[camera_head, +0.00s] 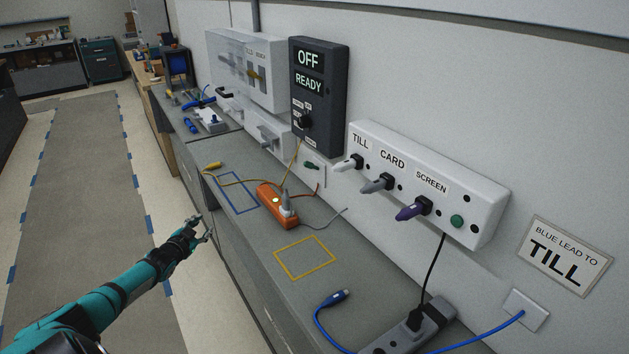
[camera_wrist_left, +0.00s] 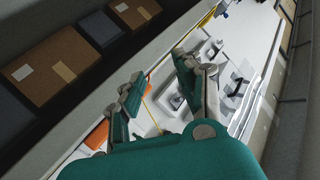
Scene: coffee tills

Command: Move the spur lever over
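A dark wall box (camera_head: 318,95) shows lit "OFF" and "READY" displays. A black lever or knob (camera_head: 304,121) sits on its lower front, with small labels around it that I cannot read; this seems to be the spur lever. My left gripper (camera_head: 207,230) is over the front edge of the counter, low and left of the box, well apart from the lever. Its fingers stand apart and empty in the left wrist view (camera_wrist_left: 158,77). The lever cannot be made out in that view. My right gripper is out of view.
An orange block (camera_head: 272,206) with a plug and cables lies on the counter. A blue lead (camera_head: 331,301) and a grey power strip (camera_head: 432,325) are at front. A yellow-outlined square (camera_head: 305,258) is empty.

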